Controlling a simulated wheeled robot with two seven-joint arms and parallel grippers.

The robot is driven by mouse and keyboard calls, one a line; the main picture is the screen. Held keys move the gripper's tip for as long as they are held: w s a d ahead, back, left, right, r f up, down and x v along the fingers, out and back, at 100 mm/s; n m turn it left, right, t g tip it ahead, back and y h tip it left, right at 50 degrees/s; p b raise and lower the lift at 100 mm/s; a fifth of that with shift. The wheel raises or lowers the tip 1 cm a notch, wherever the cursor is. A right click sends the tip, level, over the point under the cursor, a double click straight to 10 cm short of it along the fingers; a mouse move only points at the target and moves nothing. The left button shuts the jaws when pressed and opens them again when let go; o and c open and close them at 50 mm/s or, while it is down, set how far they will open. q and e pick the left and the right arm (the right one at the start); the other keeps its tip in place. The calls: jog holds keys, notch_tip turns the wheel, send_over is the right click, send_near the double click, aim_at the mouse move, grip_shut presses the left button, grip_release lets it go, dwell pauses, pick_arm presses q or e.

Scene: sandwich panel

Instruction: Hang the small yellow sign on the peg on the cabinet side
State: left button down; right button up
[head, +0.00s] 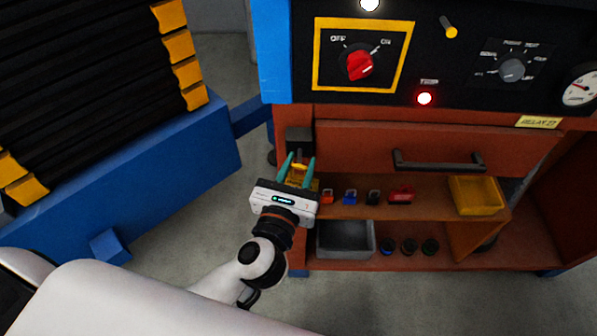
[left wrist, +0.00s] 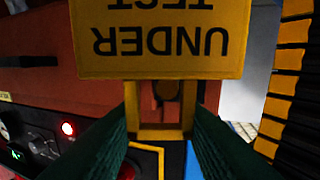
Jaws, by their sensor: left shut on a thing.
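The small yellow sign (left wrist: 158,40) fills the upper part of the left wrist view, with "UNDER TEST" upside down. Its open yellow loop (left wrist: 160,132) lies between the fingers. My left gripper (head: 299,163) is shut on the sign, in front of the cabinet's left end; its teal fingers also show in the left wrist view (left wrist: 160,135). In the head view the sign (head: 297,181) is mostly hidden by the gripper. A dark block (head: 299,138) lies just beyond the fingertips. A dark, round shape shows through the loop; I cannot tell whether it is the peg. My right gripper is not in view.
The red-brown cabinet has a drawer with a dark handle (head: 438,161). Its shelves hold small padlocks (head: 350,196), a yellow bin (head: 476,195) and a grey bin (head: 345,240). A blue machine (head: 130,180) stands at left, with floor between it and the cabinet.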

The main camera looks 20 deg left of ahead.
aim_at(303, 145)
pick_arm(q)
jog(key=shift+w+a+f, duration=0.1)
jog(key=shift+w+a, duration=0.1)
jog(key=shift+w, duration=0.45)
jog(key=shift+w+a, duration=0.15)
jog(key=shift+w, duration=0.45)
jog(key=shift+w+a+f, duration=0.1)
jog(key=shift+w, duration=0.05)
jog(key=shift+a+f, duration=0.15)
